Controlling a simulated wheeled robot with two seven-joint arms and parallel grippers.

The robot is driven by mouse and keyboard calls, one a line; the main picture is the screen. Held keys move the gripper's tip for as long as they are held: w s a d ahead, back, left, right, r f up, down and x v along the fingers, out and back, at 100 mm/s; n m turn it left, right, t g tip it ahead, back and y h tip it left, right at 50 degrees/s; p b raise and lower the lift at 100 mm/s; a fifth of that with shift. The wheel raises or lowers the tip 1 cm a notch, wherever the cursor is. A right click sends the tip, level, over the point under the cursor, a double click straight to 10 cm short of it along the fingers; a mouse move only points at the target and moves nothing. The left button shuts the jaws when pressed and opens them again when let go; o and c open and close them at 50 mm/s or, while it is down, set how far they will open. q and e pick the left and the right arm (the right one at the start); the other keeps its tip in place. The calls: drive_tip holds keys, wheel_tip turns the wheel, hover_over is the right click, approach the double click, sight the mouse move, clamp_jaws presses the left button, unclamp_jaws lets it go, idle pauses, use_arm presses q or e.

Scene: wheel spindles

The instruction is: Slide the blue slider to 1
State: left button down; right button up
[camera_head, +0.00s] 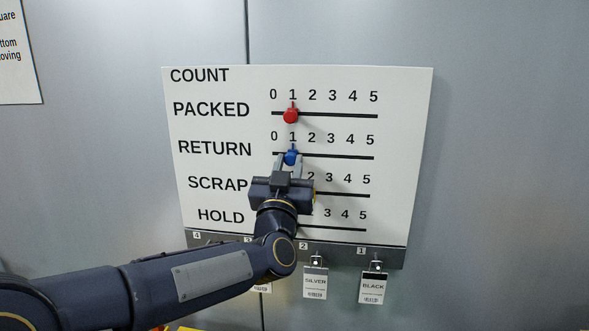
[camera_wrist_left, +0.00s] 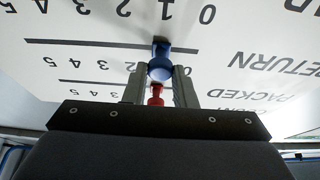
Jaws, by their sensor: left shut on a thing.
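The blue slider (camera_head: 291,157) sits on the RETURN track of the white board (camera_head: 412,150), just below the numeral 1 of that row. In the left wrist view, where the board looks upside down, the blue slider (camera_wrist_left: 160,68) shows between my two fingers. My left gripper (camera_head: 289,162) reaches up from below and is shut on the blue slider's knob. The gripper hides part of the SCRAP and HOLD rows. My right gripper is not in view.
A red slider (camera_head: 290,116) sits at 1 on the PACKED track, just above the blue one. Below the board, tags marked SILVER (camera_head: 315,283) and BLACK (camera_head: 372,288) hang from a grey strip (camera_head: 340,252). The wall right of the board is clear.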

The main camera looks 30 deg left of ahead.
use_arm(q)
drive_tip(key=c, duration=1.2)
unclamp_jaws()
drive_tip(key=b+v, duration=0.1)
drive_tip(key=v, duration=0.6)
drive_tip(key=shift+s+d+f, duration=0.15)
drive_tip(key=shift+s, duration=0.2)
